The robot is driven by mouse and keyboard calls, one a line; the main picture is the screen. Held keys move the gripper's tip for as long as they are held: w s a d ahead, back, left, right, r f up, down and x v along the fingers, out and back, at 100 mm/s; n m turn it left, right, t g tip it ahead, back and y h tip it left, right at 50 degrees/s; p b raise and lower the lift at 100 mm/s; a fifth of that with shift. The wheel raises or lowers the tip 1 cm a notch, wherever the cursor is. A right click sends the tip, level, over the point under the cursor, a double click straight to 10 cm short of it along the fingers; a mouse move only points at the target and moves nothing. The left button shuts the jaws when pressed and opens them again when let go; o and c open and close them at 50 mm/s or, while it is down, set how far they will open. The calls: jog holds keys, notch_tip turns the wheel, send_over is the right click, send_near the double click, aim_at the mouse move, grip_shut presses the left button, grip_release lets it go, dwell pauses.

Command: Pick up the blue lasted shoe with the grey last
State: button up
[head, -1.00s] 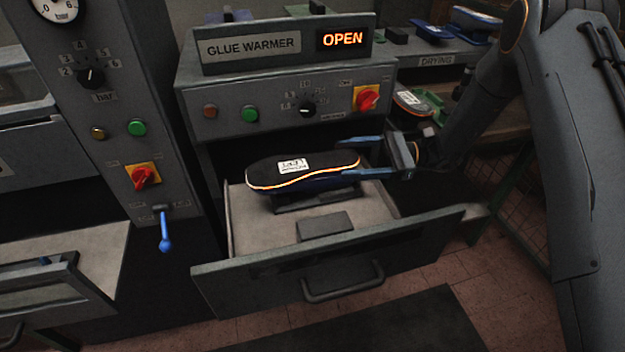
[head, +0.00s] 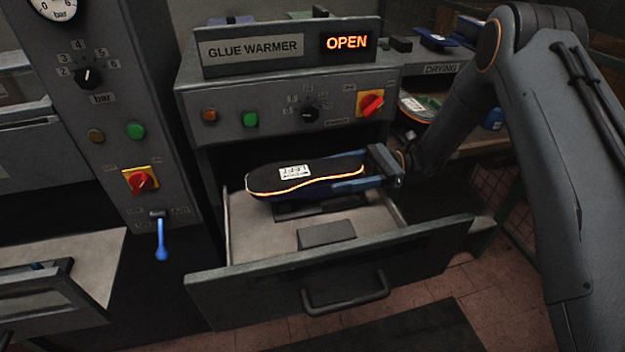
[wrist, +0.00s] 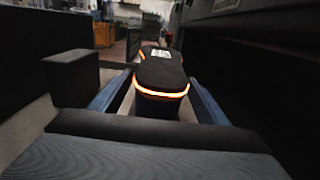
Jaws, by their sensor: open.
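The blue lasted shoe (head: 290,188) lies sole up in the open drawer of the glue warmer, on a dark support (head: 322,207). Its sole is black with a white label and a glowing orange edge; its side is dark blue. The grey last is hidden in this pose. My gripper (head: 352,178) is at the right end of the shoe with its blue fingers apart. In the wrist view the shoe (wrist: 160,73) lies between the two fingers (wrist: 160,97), with a visible gap on the right side.
The drawer (head: 335,268) is pulled out under the glue warmer (head: 290,85), whose display reads OPEN. A dark block (head: 326,233) sits in the drawer's front, also in the wrist view (wrist: 70,77). A drying shelf (head: 441,69) with other shoes stands behind right. A blue lever (head: 161,240) is at left.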

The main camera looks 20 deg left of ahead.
aim_at(325, 173)
jog(key=x, duration=0.1)
jog(key=p+x, duration=0.1)
jog(key=shift+s+a+r, duration=0.25)
jog(key=shift+s+a+f, duration=0.1)
jog(key=shift+s+a, duration=0.05)
jog(key=shift+a, duration=0.2)
jog(key=c, duration=1.6)
jog(key=shift+c, duration=0.5)
